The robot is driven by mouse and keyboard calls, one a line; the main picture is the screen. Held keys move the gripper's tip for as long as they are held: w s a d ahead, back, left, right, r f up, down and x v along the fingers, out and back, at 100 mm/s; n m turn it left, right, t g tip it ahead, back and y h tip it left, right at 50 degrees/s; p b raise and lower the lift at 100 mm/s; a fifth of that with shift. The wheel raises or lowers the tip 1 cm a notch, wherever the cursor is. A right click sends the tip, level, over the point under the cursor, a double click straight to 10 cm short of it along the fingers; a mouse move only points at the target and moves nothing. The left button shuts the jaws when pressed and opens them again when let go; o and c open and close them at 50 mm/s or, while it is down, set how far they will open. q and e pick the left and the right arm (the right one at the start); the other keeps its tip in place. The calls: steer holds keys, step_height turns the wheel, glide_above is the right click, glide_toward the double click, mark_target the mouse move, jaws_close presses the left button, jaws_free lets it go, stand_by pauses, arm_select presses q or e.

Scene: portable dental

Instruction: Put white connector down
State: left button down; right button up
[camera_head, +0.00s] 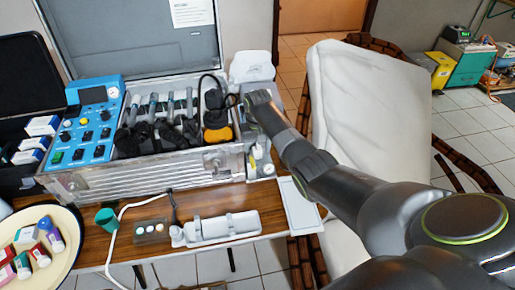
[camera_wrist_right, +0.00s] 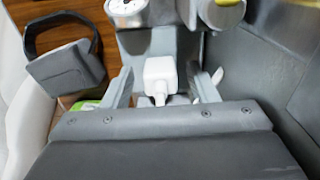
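The white connector (camera_wrist_right: 159,72) is in the middle of the right wrist view, with a thin white neck at its near end. It sits between the two grey fingers of my right gripper (camera_wrist_right: 161,86), with a visible gap on both sides. The gripper is open around it. In the head view my right arm reaches in from the right to the right end of the metal case (camera_head: 140,178). There the arm hides the connector and fingertips. My left gripper is in neither view.
A narrow grey organizer (camera_head: 262,171) with small round containers stands beside the case. A white tray (camera_head: 222,228), green cup (camera_head: 106,219), white cable (camera_head: 122,226) and flat pale pad (camera_head: 299,204) lie on the wooden table (camera_head: 90,255). A white chair (camera_head: 365,95) stands right.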

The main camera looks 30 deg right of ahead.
mark_target(258, 149)
step_height(258, 149, up, 12)
steer(key=shift+r, duration=0.15)
stand_by(0.6)
stand_by(0.4)
